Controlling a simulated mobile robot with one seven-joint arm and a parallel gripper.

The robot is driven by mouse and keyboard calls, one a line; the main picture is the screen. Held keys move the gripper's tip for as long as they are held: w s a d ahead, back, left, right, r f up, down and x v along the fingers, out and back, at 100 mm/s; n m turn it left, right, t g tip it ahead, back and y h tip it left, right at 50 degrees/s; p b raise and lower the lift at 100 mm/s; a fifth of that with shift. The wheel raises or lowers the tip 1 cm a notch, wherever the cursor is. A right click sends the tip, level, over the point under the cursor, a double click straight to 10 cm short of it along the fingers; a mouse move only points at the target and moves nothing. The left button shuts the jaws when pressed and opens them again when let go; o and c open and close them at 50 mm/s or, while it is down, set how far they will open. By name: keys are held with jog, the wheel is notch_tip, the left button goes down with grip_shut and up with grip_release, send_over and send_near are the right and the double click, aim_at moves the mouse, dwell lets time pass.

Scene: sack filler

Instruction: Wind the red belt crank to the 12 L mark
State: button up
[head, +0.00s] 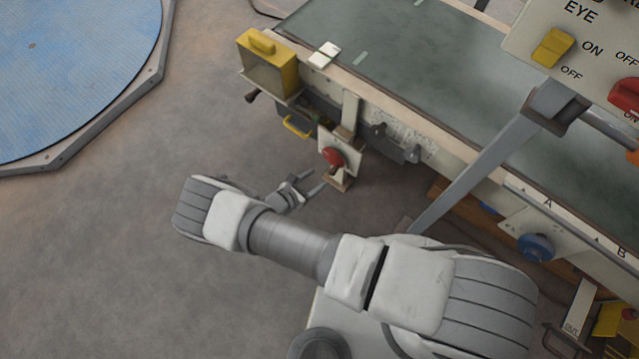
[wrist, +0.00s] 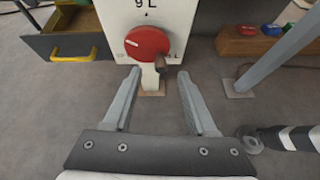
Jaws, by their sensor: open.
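The red belt crank (head: 332,157) is a round red disc on a white plate (wrist: 110,22) at the conveyor's near side. In the wrist view the crank (wrist: 146,43) has a white line pointing left and slightly up, and a brown handle knob (wrist: 161,63) at its lower right. "9 L" is printed above the disc; other marks lower on the plate are partly hidden. My gripper (wrist: 160,74) is open and empty, its fingertips just below the disc, on either side of the knob. In the head view my gripper (head: 316,181) is just left of and below the crank.
A drawer (wrist: 70,43) with a yellow handle is left of the plate. Colored buttons on a wooden block (wrist: 250,40) and a slanted grey leg (wrist: 265,62) are at right. A yellow box (head: 268,75) stands at the conveyor's (head: 420,70) end.

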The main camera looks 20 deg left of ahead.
aim_at(332, 174)
jog(key=shift+n, duration=0.6)
jog(key=shift+s+f+b+x, duration=0.2)
jog(key=shift+f+b+x, duration=0.15)
jog(key=shift+x, duration=1.5)
jog(key=shift+s+f+b+x, duration=0.15)
jog(key=shift+f+b+x, duration=0.2)
jog(key=shift+x, duration=1.5)
jog(key=shift+s+f+b+x, duration=0.25)
jog(key=shift+b+x, duration=0.1)
jog(key=shift+x, duration=1.5)
jog(key=shift+w+y, duration=0.1)
jog(key=shift+y, duration=0.2)
jog(key=shift+d, duration=0.1)
grip_shut()
